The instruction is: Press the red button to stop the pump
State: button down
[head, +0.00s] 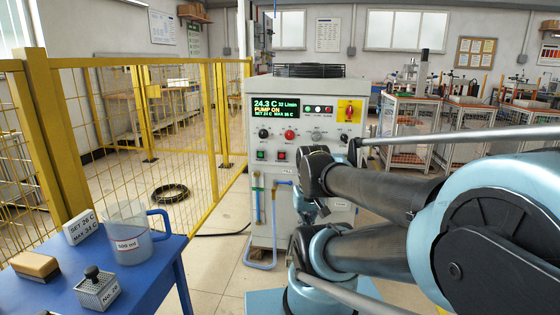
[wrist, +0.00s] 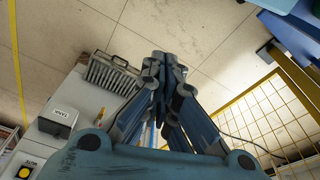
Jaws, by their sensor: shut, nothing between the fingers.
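The pump unit (head: 300,195) is a pale cabinet with a control panel, and its green display (head: 276,110) reads "24.3 C", "32 L/min" and "PUMP ON". A square red button (head: 281,155) sits low on the panel, just right of a square green button (head: 260,155). A round red control (head: 290,134) sits above them. In the wrist view my gripper (wrist: 158,60) is shut and empty, its fingers together. In the head view my arm covers the panel's lower right side, and I cannot make out the fingertips there. The red button is not identifiable in the wrist view.
A yellow plate with a red knob (head: 350,110) is at the panel's upper right. A yellow mesh fence (head: 130,110) stands left.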

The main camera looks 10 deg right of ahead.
aim_at(282, 156)
jog(key=w+r+n+t, duration=0.1)
jog(key=w+r+t, duration=0.15)
jog(key=w, duration=1.05)
jog(key=w+r+n+t, duration=0.1)
jog(key=w+r, duration=0.3)
jog(key=w, duration=0.9)
jog(key=w+f+n+t, duration=0.1)
jog(key=w+f+t, duration=0.1)
jog(key=w, duration=1)
jog(key=w+a+f+t, duration=0.1)
jog(key=w+f, duration=0.3)
jog(key=w, duration=0.8)
jog(key=shift+f+n+t, duration=0.25)
jog(key=shift+n+t, duration=0.1)
jog(key=shift+n, duration=0.05)
jog(key=shift+w, duration=0.1)
jog(key=shift+w+d, duration=0.45)
jog(key=shift+w, duration=0.9)
jog(key=shift+w+d, duration=0.45)
jog(key=shift+w, duration=0.9)
jog(key=shift+w+d, duration=0.45)
jog(key=shift+w, duration=0.9)
jog(key=shift+w, duration=0.15)
